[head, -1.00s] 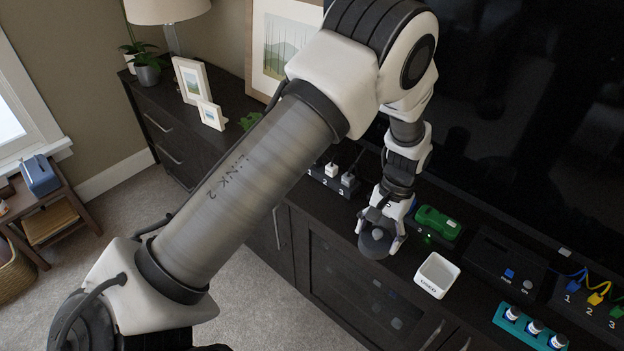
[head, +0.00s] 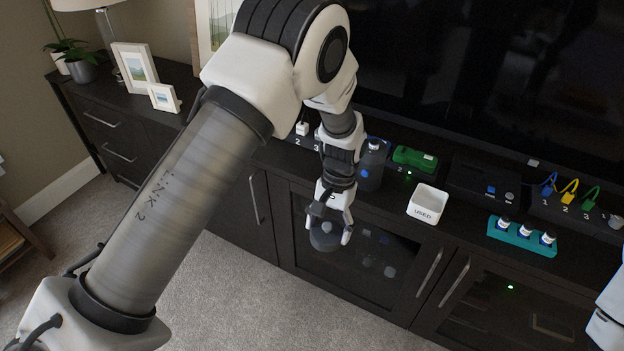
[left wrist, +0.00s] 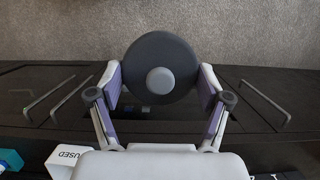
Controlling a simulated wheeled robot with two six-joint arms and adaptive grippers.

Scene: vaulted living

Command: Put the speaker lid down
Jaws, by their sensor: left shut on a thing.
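The speaker lid is a round dark grey disc (head: 322,240) with a lighter round centre, which shows clearly in the left wrist view (left wrist: 160,52). My left gripper (head: 330,232) is shut on the lid's rim, one finger on each side; its fingers also show in the left wrist view (left wrist: 160,88). It holds the lid in the air in front of the cabinet's front edge. A dark cylinder (head: 371,172), which looks like the speaker, stands upright on the cabinet top behind the gripper. My right gripper is not in view; only a white piece of my right arm shows at the right edge.
On the cabinet top (head: 462,212) stand a white bin marked USED (head: 427,204), a green device (head: 415,158), a teal rack with small bottles (head: 521,237) and a box with coloured cables (head: 568,207). Picture frames (head: 135,68) stand at the left. The TV rises behind.

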